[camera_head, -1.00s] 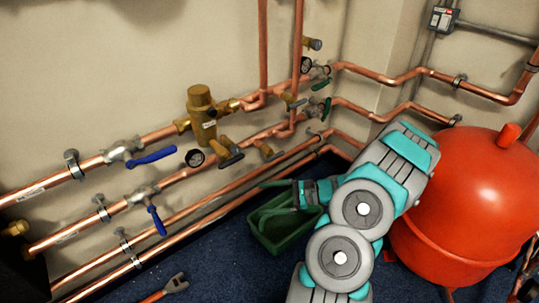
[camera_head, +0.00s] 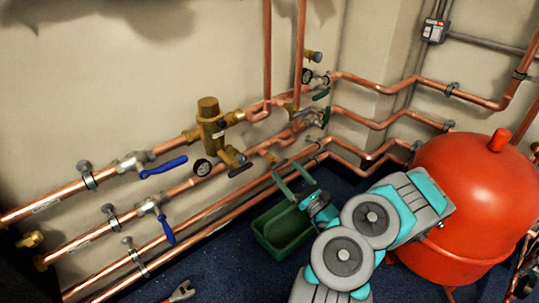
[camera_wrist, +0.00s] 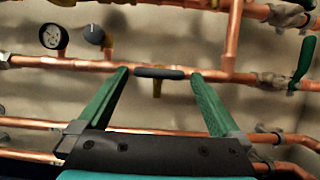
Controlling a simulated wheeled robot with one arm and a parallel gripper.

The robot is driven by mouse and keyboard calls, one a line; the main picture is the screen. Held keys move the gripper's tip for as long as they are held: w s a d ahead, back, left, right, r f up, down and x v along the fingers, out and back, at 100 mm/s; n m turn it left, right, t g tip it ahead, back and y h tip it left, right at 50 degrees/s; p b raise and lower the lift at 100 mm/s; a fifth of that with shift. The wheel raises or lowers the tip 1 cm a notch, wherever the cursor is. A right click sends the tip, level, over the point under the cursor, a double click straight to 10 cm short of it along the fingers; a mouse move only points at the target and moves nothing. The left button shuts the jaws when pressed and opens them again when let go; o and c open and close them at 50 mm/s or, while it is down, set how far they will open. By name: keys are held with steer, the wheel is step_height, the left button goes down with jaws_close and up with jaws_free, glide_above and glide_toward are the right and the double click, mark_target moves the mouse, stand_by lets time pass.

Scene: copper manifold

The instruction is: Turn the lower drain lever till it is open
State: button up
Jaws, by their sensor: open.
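A drain valve with a dark grey lever (camera_wrist: 160,73) and a brass body (camera_wrist: 157,88) hangs on a copper pipe in the wrist view. The lever lies about level, along the pipe. My gripper (camera_wrist: 159,75) is open, and its two green fingers stand on either side of the lever, with a gap between them. I cannot tell whether the fingertips reach as far as the lever.
A green tray (camera_head: 270,240) stands on the blue floor below my gripper. A red tank (camera_head: 465,215) is at the right. A green lever (camera_wrist: 303,60) is at the right.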

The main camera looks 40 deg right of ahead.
mark_target(279, 163)
steer(key=x, duration=0.7)
steer(key=shift+w, duration=0.3)
steer(key=c, duration=1.1)
